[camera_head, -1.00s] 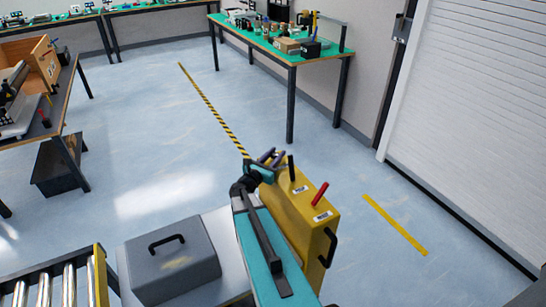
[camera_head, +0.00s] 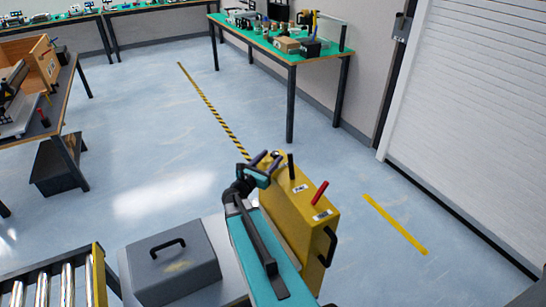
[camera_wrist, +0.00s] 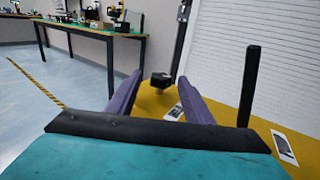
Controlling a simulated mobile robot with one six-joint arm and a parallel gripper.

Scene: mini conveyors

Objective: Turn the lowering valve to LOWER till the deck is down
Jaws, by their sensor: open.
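A yellow box unit (camera_head: 312,217) stands in front of me in the head view, with white labels too small to read. Its top carries an upright black lever (camera_head: 291,166) and a tilted red lever (camera_head: 319,192). My gripper (camera_head: 267,160) is open over the far left end of its top. In the wrist view, a black knob (camera_wrist: 161,80) rises from the yellow top, framed between my two purple fingers; I cannot tell whether they touch it. The black lever also shows there, right of the fingers (camera_wrist: 249,85). Which control is the lowering valve is unclear, and the deck cannot be identified surely.
A grey case (camera_head: 170,265) with a handle sits left of my arm, beside a roller conveyor (camera_head: 65,285). A green-topped bench (camera_head: 270,43) stands behind, a white shutter (camera_head: 480,110) at right. The floor (camera_head: 150,150) between is clear.

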